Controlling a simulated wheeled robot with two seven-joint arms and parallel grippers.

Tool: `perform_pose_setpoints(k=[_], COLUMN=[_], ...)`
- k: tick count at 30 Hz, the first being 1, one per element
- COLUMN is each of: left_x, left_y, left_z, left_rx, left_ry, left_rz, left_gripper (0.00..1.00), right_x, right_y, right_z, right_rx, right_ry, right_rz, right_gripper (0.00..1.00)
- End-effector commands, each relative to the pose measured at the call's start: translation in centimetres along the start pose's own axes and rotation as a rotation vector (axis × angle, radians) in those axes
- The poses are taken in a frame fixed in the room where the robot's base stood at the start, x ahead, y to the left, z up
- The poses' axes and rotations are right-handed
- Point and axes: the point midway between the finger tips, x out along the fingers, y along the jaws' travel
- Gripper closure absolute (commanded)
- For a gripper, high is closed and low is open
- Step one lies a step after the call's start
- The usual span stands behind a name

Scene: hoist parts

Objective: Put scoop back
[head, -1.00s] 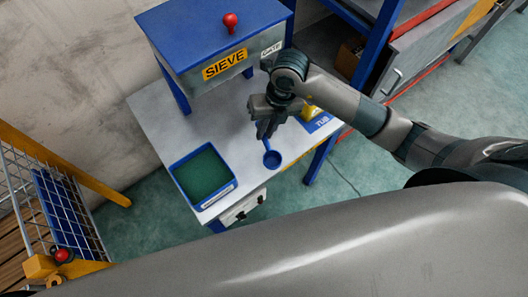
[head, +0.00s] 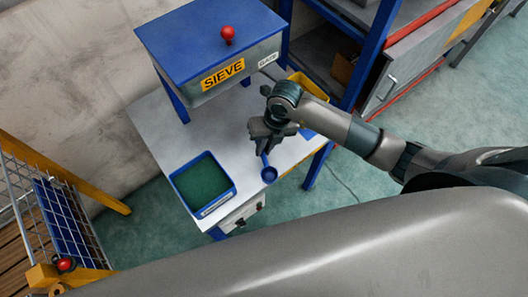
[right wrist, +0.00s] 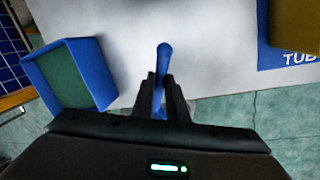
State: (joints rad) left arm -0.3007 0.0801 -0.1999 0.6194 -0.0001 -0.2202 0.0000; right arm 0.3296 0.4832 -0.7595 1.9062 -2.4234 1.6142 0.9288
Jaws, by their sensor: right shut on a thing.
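The blue scoop has its round bowl (head: 269,174) below my right gripper (head: 263,150) in the head view, near the table's front edge. In the right wrist view the scoop's blue handle (right wrist: 164,52) stands between the two dark fingers (right wrist: 164,90), which are shut on it. The bowl is hidden there behind the gripper. I cannot tell whether the scoop touches the table. My left gripper is not in view.
A blue tray with green contents (head: 233,190) sits left of the scoop on the white table (head: 160,133). The blue SIEVE box (head: 224,76) stands behind on legs. A yellow tub (head: 302,82) is at the table's right, partly hidden by my right arm.

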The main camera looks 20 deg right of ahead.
Motion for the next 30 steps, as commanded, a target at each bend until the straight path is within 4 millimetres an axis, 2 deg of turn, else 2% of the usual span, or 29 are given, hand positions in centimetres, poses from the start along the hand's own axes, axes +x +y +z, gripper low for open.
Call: perform_pose_setpoints(k=[10,21,30], left_x=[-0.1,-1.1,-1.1], left_y=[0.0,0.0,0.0], left_z=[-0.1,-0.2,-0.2], left_rx=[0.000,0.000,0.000], left_ry=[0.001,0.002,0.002], left_rz=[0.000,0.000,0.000], left_gripper=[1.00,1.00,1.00], right_x=[0.3,3.9,4.2], right_y=[-0.1,-0.8,-0.9], right_z=[0.0,0.0,0.0], right_rx=[0.000,0.001,-0.001], right_ry=[0.000,0.001,-0.001], right_rz=[0.000,0.000,0.000], right_gripper=[1.00,1.00,1.00])
